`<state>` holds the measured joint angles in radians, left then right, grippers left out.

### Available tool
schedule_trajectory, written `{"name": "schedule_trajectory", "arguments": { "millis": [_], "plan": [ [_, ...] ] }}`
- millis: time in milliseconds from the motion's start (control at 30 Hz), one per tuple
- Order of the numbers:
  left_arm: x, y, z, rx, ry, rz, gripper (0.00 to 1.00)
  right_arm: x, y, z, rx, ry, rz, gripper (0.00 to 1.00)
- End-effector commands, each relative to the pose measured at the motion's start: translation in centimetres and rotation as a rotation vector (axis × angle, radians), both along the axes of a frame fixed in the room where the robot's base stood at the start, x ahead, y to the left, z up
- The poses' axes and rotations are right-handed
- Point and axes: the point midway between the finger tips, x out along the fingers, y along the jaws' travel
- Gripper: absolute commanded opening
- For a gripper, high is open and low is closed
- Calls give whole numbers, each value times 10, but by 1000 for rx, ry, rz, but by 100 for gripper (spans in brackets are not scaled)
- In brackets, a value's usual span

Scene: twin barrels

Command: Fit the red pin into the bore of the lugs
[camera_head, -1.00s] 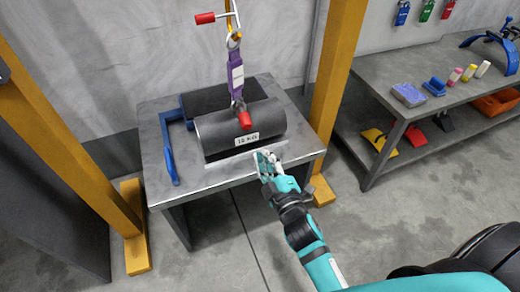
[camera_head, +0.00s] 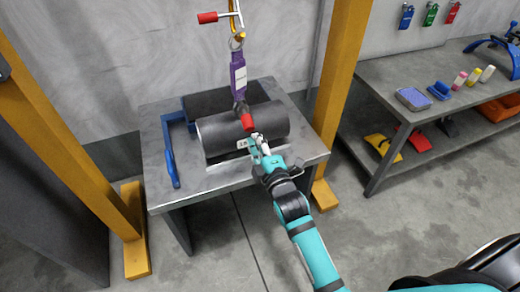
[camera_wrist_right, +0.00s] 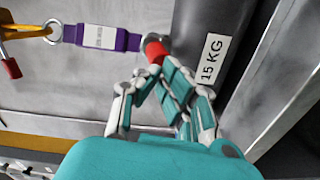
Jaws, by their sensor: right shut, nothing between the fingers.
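The red pin (camera_head: 247,122) shows its red end at the lower end of the purple strap (camera_head: 239,76), against the dark barrel (camera_head: 215,134). The red end also shows in the wrist view (camera_wrist_right: 155,49). The lugs and their bore are hidden, so I cannot tell how far the pin sits in. My right gripper (camera_head: 257,139) is shut and empty just below the red end, with its fingertips (camera_wrist_right: 158,72) close to it. I cannot tell whether they touch. My left gripper is not in view.
The barrel lies on a grey table (camera_head: 165,194) beside a second dark barrel (camera_head: 222,100) and a blue bracket (camera_head: 170,152). Above hangs a yellow hook with a red-ended bar (camera_head: 207,17). Yellow posts (camera_head: 343,80) flank the table. A shelf bench (camera_head: 385,99) stands right.

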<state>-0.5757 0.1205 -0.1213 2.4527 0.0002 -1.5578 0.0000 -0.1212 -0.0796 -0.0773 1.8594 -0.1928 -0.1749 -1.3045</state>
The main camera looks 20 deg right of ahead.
Motion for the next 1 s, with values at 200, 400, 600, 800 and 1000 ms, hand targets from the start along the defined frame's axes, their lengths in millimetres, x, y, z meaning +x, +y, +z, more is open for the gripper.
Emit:
{"name": "schedule_trajectory", "arguments": {
  "millis": [200,400,600,800,1000],
  "plan": [
    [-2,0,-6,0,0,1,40,20,1,-1,1,-3,0,0],
    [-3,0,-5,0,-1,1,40,25,1,0,1,-1,0,0],
    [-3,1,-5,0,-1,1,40,25,1,0,1,-1,0,0],
    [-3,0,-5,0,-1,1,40,26,1,0,1,-1,0,0],
    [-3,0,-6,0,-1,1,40,30,1,1,1,-2,0,0]
  ]
}}
